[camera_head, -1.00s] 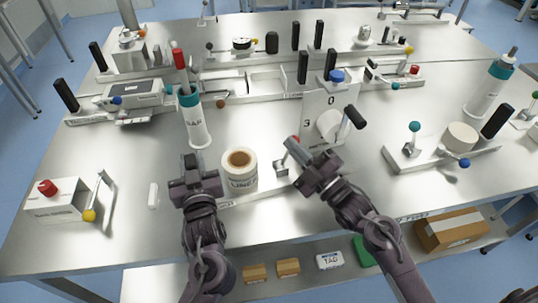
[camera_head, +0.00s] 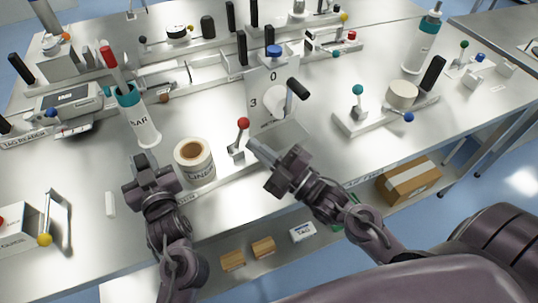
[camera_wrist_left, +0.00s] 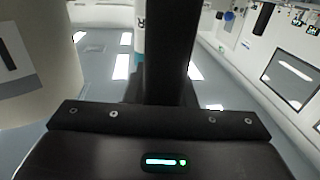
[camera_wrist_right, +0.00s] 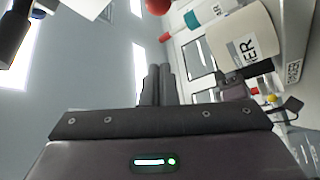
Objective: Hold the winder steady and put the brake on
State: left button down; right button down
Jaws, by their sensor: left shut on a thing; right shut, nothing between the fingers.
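The winder holds a white liner roll (camera_head: 195,160) on a low base, with a red-knobbed lever (camera_head: 243,124) standing upright, slightly tilted, to its right. My left gripper (camera_head: 150,168) is left of the roll, shut on a dark upright handle (camera_wrist_left: 172,45) that fills the middle of the left wrist view; in the head view the gripper hides it. My right gripper (camera_head: 257,148) is shut and empty, its fingertips just right of and below the red knob. In the right wrist view its fingers (camera_wrist_right: 158,85) show with the red knob (camera_wrist_right: 158,5) beyond and the roll (camera_wrist_right: 242,40) to the right.
A numbered panel (camera_head: 262,92) with a black crank handle (camera_head: 298,88) stands behind the lever. A teal-topped bottle (camera_head: 140,118) stands behind the roll. A white box (camera_head: 20,228) with a yellow-knobbed lever is at left.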

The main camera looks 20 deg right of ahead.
pick_arm(q)
jog(key=shift+s+f, duration=0.1)
jog(key=shift+f, duration=0.5)
pick_arm(e)
jog(key=v, duration=0.3)
pick_arm(q)
jog(key=shift+r+p, duration=0.25)
jog(key=shift+p, duration=0.25)
pick_arm(e)
jog(key=shift+r, duration=0.45)
pick_arm(q)
jog(key=c, duration=1.5)
grip_release()
jog(key=o, duration=0.4)
jog(key=shift+r, duration=0.3)
jog(key=s, duration=0.4)
jog(key=s+d, duration=0.1)
jog(key=s, duration=0.6)
jog(key=shift+s+d, duration=0.3)
